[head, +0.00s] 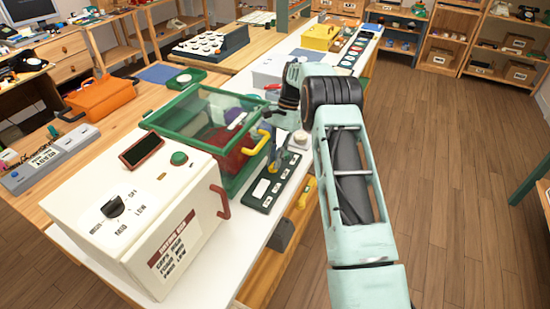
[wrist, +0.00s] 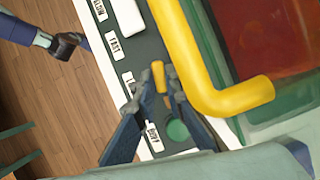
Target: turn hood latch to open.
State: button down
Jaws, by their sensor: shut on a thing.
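The hood is a clear box with a green frame (head: 190,128) and a yellow handle (head: 258,143) on its right side. The handle fills much of the wrist view (wrist: 188,55). A small yellow latch (wrist: 158,76) stands on the dark labelled panel beside the hood. My gripper (wrist: 153,88) has its two dark fingertips at the latch, one on each side, shut on it. In the head view my arm reaches in from the right, and the fingertips are small and hard to make out. A green round button (wrist: 177,130) lies close to the fingers.
A cream box (head: 140,205) with a black dial and red handle stands in front of the hood. An orange case (head: 100,100) is on the left table. A yellow box (head: 320,36) stands farther back. The wooden floor (head: 440,150) at right is clear.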

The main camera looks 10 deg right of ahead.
dwell(0.3)
jog(key=c, duration=2)
grip_release()
